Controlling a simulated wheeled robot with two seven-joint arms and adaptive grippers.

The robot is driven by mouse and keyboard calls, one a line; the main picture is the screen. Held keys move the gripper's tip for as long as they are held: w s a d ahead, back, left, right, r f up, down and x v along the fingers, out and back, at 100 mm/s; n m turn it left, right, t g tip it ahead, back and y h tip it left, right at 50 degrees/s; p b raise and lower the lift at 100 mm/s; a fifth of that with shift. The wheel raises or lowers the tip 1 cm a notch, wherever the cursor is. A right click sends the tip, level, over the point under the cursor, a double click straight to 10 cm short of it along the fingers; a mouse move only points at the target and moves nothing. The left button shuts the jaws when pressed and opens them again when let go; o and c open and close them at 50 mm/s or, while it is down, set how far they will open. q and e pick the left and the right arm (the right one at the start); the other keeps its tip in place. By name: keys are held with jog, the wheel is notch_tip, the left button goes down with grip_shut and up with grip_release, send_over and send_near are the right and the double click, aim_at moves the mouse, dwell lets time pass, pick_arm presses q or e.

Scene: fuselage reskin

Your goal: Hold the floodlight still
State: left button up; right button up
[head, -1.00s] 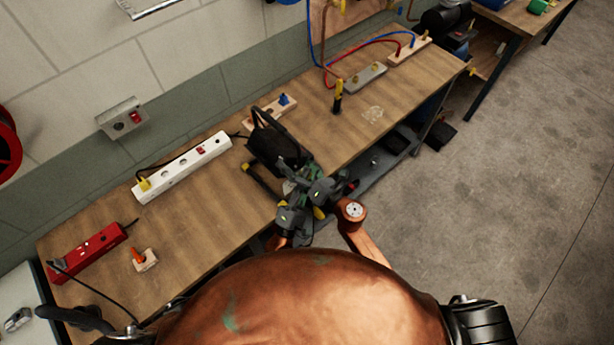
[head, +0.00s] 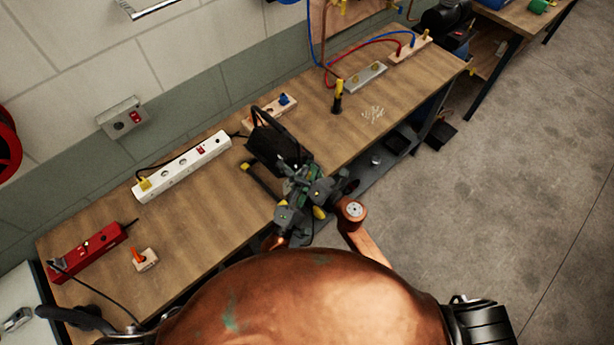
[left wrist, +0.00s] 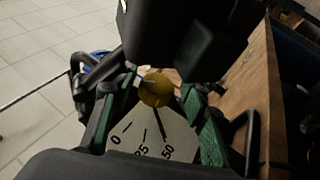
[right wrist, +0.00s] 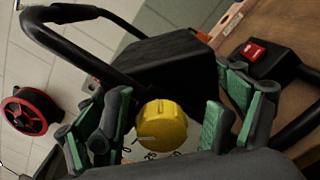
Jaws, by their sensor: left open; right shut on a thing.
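The floodlight (head: 268,148) is a black housing with a black carry handle, standing at the front edge of the bench in the head view. In the right wrist view its housing (right wrist: 165,65) fills the middle, with a yellow knob (right wrist: 161,125) over a numbered dial. The knob (left wrist: 157,89) and pale dial (left wrist: 160,140) also show in the left wrist view. My right gripper (right wrist: 169,103) is shut on the floodlight, its fingers on both sides of the knob; the exact contact is unclear. My left gripper (left wrist: 158,94) is open, its fingers on both sides of the knob.
On the bench (head: 195,215) are a white power strip (head: 182,167), a red power strip (head: 87,250), a small block with an orange part (head: 145,260) and a wooden block with a blue part (head: 272,110). Open floor (head: 520,170) lies to the right.

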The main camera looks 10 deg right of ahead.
pick_arm(q)
jog(key=shift+d+r, duration=0.1)
jog(key=shift+d, duration=0.05)
jog(key=shift+w+n+t+h, duration=0.1)
jog(key=shift+n+t+h, duration=0.2)
jog(key=shift+t, duration=0.1)
jog(key=shift+n+t, duration=0.6)
jog(key=shift+t, duration=0.3)
jog(key=v, duration=1.2)
jog(key=shift+s+a+r+m+g, duration=0.2)
jog(key=shift+a+r+m+g, duration=0.45)
jog(key=shift+r+m+g, duration=0.35)
jog(key=shift+s+a+r+m+g, duration=0.2)
jog(key=shift+a+r+m+g, duration=0.45)
jog(key=shift+g, duration=0.55)
jog(key=shift+c, duration=0.3)
